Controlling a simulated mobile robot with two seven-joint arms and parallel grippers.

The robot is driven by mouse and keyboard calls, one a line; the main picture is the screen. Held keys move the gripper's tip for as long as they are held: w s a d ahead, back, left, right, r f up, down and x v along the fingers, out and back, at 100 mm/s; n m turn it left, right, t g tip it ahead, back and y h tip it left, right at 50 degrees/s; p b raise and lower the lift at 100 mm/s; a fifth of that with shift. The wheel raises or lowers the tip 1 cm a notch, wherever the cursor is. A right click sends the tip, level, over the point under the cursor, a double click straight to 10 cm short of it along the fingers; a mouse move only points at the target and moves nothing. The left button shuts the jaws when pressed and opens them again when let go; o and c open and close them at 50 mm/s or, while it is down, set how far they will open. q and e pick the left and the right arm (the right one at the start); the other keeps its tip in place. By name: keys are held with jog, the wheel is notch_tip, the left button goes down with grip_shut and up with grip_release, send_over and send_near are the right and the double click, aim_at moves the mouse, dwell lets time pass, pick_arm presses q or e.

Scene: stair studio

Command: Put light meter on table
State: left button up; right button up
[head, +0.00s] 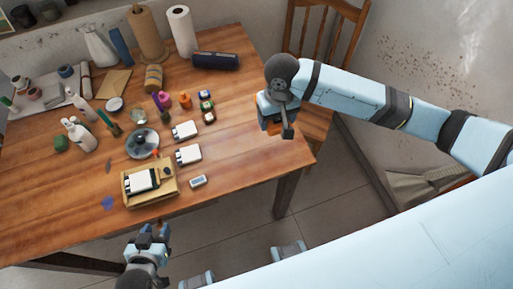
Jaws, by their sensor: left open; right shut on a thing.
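My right gripper (279,121) is over the right end of the wooden table (235,150), shut on a small dark thing (288,131) that it partly hides. I cannot tell for certain whether this is the light meter. A small pale device with a dark display (198,181) lies near the table's front edge, and it is too small to identify surely. My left gripper (150,232) is open and empty, in front of the table's front edge near the wooden tray.
A wooden tray (165,195) holds a white-topped block. Two similar white blocks (186,131), a round dish (142,143), small jars and bottles crowd the left and middle. Paper rolls (181,30) and a dark case (215,61) stand behind. The table's right part is clear. A chair (325,25) is behind it.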

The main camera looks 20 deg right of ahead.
jog(key=w+a+r+b, duration=0.1)
jog(key=w+a+b, duration=0.1)
jog(key=a+b, duration=0.2)
jog(key=b, duration=0.2)
send_over(258, 153)
notch_tip(258, 153, down, 15)
jog(key=shift+w, duration=0.1)
notch_tip(258, 153, down, 4)
pick_arm(q)
notch_tip(258, 153, down, 7)
jog(key=shift+w+d, duration=0.4)
jog(key=shift+r, duration=0.1)
pick_arm(e)
jog(key=o, duration=1)
pick_arm(q)
jog(key=shift+s+r+p, duration=0.1)
jog(key=shift+r+p, duration=0.15)
jog(key=shift+p, duration=0.4)
pick_arm(e)
notch_tip(258, 153, up, 12)
jog(key=shift+r, duration=0.1)
